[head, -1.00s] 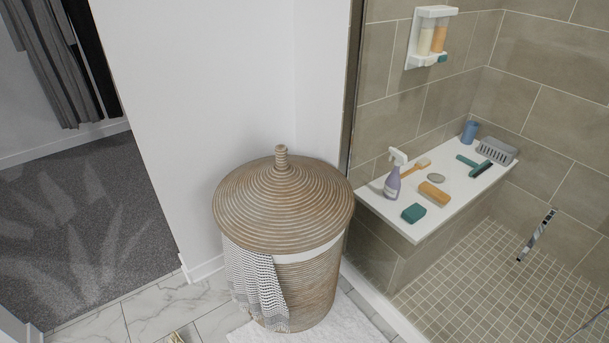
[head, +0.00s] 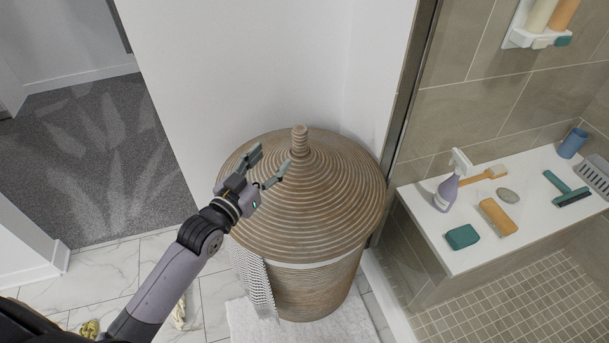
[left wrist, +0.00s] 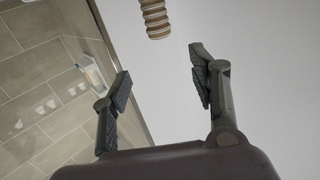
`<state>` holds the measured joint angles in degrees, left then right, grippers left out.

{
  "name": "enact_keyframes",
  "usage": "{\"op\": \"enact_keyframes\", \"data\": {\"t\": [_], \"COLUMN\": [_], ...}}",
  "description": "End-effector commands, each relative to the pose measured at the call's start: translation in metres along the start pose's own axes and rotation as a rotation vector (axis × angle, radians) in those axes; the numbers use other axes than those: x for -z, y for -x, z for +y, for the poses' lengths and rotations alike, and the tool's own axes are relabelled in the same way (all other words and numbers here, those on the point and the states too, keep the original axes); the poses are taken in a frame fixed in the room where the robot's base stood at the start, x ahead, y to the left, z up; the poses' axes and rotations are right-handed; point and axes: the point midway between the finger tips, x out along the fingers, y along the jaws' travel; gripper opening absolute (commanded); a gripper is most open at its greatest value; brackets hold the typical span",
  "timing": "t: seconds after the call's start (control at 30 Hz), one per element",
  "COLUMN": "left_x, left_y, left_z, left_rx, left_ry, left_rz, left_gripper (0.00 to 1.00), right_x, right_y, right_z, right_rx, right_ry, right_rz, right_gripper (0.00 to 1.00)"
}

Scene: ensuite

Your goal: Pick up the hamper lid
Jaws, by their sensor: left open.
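The hamper lid (head: 335,190) is a cone of coiled brown wicker with an upright ribbed knob (head: 299,140) at its peak. It sits on the round wicker hamper (head: 310,292) against the white wall. My left gripper (head: 273,164) is open and empty, in front of the lid's left side and just left of the knob. In the left wrist view the knob (left wrist: 155,18) shows at the top, beyond and between the open fingers (left wrist: 163,82), apart from both. My right gripper is not in view.
A striped cloth (head: 257,285) hangs over the hamper's front left. A white mat (head: 245,322) lies under it. Marble floor is open at the left.

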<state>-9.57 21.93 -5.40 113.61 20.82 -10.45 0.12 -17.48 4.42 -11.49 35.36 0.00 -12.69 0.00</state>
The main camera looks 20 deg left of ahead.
Motion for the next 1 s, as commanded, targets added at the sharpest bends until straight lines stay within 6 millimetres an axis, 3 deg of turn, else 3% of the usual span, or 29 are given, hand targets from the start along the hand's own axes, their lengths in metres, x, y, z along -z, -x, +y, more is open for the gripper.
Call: {"op": "enact_keyframes", "data": {"t": [0.13, 0.4, 0.67, 1.0], "left_x": [0.001, 0.000, -0.002, -0.008], "left_y": [-0.032, -0.079, -0.096, -0.138], "left_z": [0.000, 0.000, -0.001, -0.002], "left_rx": [0.001, 0.000, 0.001, 0.000], "left_ry": [0.001, -0.001, 0.000, 0.000], "left_rz": [0.002, 0.000, -0.001, 0.000], "left_gripper": [0.55, 0.55, 0.55, 0.55], "right_x": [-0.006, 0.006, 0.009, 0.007], "right_y": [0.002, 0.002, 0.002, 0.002], "right_z": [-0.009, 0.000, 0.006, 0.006], "right_rx": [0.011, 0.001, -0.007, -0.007], "right_ry": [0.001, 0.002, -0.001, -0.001], "right_rz": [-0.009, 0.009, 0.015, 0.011], "right_gripper": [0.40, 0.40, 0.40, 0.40]}}
